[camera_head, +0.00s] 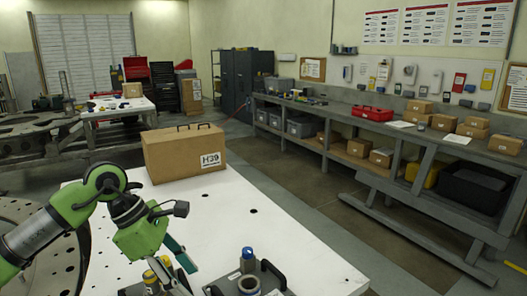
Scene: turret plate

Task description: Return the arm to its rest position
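My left arm, green and dark grey, comes in from the left and bends down over the near left part of the white table (290,235). My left gripper (178,268) points down beside yellow-topped parts (150,278) at the bottom edge. Its fingers are small and partly cut off, so I cannot tell whether they are open or shut, or whether they touch anything. My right arm and gripper are not in view.
A grey fixture (248,284) with a blue-topped cylinder (248,256) and black handle stands right of my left gripper. A cardboard box (180,155) stands at the table's back edge. The table's middle and right are mostly clear. A workbench (345,113) lines the right wall.

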